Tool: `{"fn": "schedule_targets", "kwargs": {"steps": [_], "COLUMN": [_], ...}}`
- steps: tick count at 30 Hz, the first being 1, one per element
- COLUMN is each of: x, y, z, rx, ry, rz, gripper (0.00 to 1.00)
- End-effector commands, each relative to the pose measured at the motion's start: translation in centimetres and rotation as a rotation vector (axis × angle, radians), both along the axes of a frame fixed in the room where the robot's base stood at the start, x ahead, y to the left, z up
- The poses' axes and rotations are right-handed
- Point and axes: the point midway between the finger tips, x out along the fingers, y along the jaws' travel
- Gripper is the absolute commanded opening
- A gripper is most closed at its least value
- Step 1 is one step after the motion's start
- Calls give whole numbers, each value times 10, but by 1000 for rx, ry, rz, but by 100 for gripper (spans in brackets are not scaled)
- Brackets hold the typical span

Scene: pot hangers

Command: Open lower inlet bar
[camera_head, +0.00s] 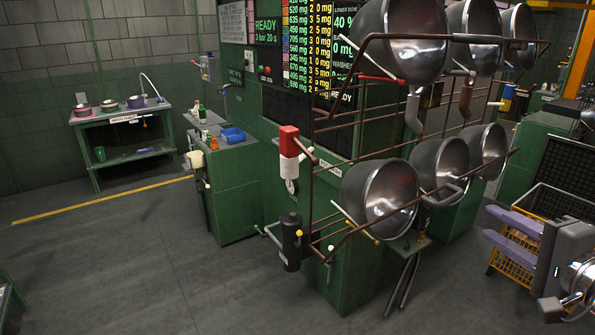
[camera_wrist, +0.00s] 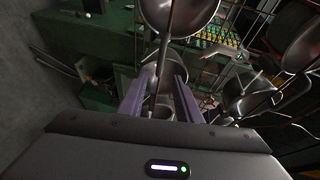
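A lower row of steel pots (camera_head: 380,196) hangs on the brown rack. A thin brown bar (camera_head: 486,172) runs across the front of these pots, and I take it to be the lower inlet bar. A grey handle-like piece (camera_head: 446,196) sits near its middle. My gripper (camera_head: 487,226) is at the lower right in the head view, apart from the bar. Its two purple fingers are spread with nothing seen between them. In the wrist view my gripper (camera_wrist: 165,78) points toward a pot (camera_wrist: 178,14) and rack rods; the bar is hard to pick out there.
A red and white cylinder (camera_head: 289,150) and a dark cylinder (camera_head: 291,242) stand at the rack's left. A yellow crate (camera_head: 512,262) is behind my gripper.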

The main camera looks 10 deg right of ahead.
Motion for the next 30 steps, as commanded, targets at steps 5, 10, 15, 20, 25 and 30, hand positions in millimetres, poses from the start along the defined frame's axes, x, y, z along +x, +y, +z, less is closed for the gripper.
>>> {"fn": "schedule_targets", "kwargs": {"steps": [5,10,15,20,25,30], "x": [3,14,30,47,66,85], "y": [0,1,0,-1,-2,-2], "z": [-1,-3,-6,-9,-12,-16], "rx": [0,1,2,1,1,3], "ry": [1,1,2,1,1,2], "rz": [2,6,6,7,7,8], "gripper": [31,31,31,31,31,31]}}
